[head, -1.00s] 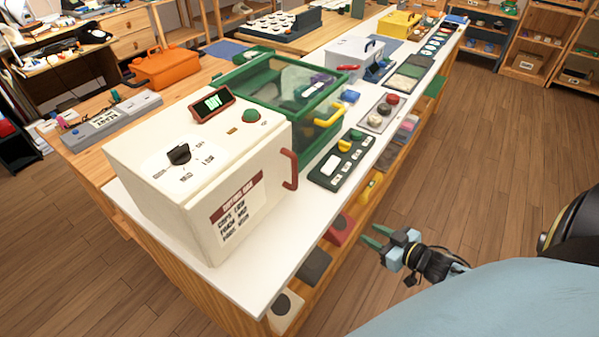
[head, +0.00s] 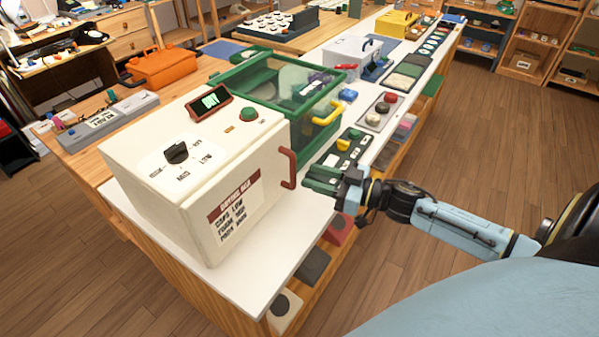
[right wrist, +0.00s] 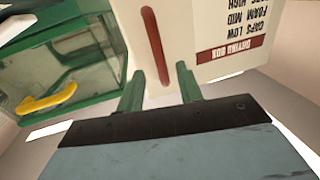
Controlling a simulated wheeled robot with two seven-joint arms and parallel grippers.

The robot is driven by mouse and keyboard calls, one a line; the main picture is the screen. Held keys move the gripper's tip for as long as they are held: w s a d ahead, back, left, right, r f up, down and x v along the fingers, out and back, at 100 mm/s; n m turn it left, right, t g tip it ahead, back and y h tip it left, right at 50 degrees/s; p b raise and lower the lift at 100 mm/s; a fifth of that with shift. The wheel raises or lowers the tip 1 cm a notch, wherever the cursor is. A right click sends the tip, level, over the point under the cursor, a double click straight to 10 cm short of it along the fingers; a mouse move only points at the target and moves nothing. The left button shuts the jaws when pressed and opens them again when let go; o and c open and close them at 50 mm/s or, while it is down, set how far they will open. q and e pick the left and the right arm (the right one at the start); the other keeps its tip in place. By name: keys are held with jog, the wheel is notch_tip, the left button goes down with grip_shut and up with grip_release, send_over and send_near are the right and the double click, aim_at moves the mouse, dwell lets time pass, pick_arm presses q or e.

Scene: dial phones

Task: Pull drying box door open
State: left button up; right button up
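The drying box (head: 190,165) is a cream cabinet on the white bench, with a dial, a lit display and a green button on top. Its labelled door (head: 240,205) looks closed. A red-brown vertical handle (head: 289,168) is at the door's right edge; it also shows in the right wrist view (right wrist: 155,45). My right gripper (head: 313,181) is just right of the handle. In the right wrist view its green fingertips (right wrist: 160,80) are apart, with the handle's lower end ahead between them. I cannot see contact. My left gripper is not in view.
A green clear-sided case (head: 285,85) with a yellow handle stands behind the box. A dark green button panel (head: 345,150) lies near my right gripper. The white bench top (head: 245,275) is bare in front of the box. Floor is clear at right.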

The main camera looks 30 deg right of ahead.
jog(key=shift+x, duration=2.25)
grip_shut()
